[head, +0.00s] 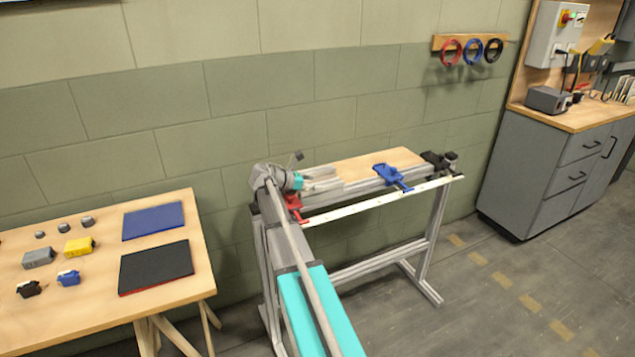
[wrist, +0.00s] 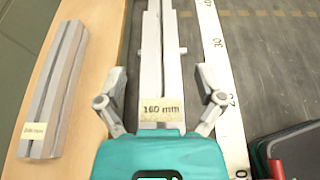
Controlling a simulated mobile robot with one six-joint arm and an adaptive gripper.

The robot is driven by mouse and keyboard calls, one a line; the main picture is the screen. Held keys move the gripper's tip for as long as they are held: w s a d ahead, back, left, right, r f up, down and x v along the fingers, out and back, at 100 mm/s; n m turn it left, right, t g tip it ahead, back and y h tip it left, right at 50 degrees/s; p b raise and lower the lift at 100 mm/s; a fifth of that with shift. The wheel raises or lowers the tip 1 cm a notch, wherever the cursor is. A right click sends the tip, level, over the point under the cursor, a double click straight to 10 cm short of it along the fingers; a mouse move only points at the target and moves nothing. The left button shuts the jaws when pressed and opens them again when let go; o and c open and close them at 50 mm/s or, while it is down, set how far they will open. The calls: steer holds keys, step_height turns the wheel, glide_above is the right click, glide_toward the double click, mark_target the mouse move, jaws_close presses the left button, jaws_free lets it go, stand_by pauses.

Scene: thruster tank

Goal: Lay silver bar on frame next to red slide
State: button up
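A silver bar (wrist: 160,75) with a "160 mm" label lies lengthwise ahead of my gripper (wrist: 158,82) in the wrist view. My gripper is open, with one finger on each side of the bar and a gap on both sides. A second silver bar (wrist: 55,90), with a label too small to read surely, lies on the wooden board to the left. The red slide (head: 293,205) is at the near left end of the metal frame (head: 345,254) in the head view, close below my gripper. I cannot tell exactly what supports the labelled bar.
A blue slide (head: 392,177) and a black clamp (head: 438,161) sit farther right along the frame. A white ruler strip (head: 365,206) runs along its front edge. A side table (head: 100,225) with mats and small parts stands left. Open floor lies right.

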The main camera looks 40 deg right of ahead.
steer(key=shift+s+a+f, duration=0.25)
steer(key=shift+s+f, duration=0.25)
steer(key=shift+s, duration=0.25)
steer(key=shift+r+p, duration=0.2)
steer(key=shift+p, duration=0.15)
steer(key=shift+w+d+r, duration=0.1)
steer(key=shift+w+r, duration=0.05)
steer(key=shift+w+a+r+p, duration=0.2)
steer(key=shift+a+p, duration=0.05)
steer(key=shift+p, duration=0.3)
steer(key=p+v, duration=0.1)
steer(key=v, duration=0.2)
steer(key=p+v, duration=0.2)
steer(key=v, duration=0.2)
steer(key=p+v, duration=0.1)
steer(key=v, duration=0.3)
steer(key=shift+w+r, duration=0.3)
steer(key=shift+w, duration=0.15)
